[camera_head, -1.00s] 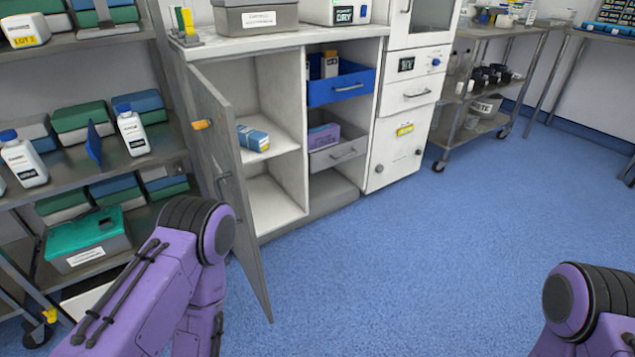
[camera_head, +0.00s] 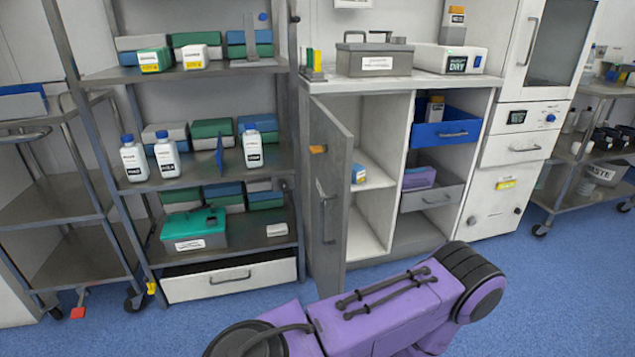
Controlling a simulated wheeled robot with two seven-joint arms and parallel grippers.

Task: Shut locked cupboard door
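The grey cupboard door (camera_head: 332,225) stands wide open, swung out to the left of the white cupboard (camera_head: 375,216). It has a vertical bar handle (camera_head: 323,213) and an orange piece (camera_head: 318,149) near its top. Inside the open left half are two compartments, with a blue and white box (camera_head: 357,173) on the upper shelf. A purple arm of mine crosses the lower middle, in front of the door and cupboard. No gripper fingers show in the view.
A blue drawer (camera_head: 445,129) and a grey drawer (camera_head: 433,196) sit partly out in the cupboard's right half. A metal shelf rack (camera_head: 190,187) with bottles and boxes stands close to the door's left. Blue floor (camera_head: 545,290) is free at right.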

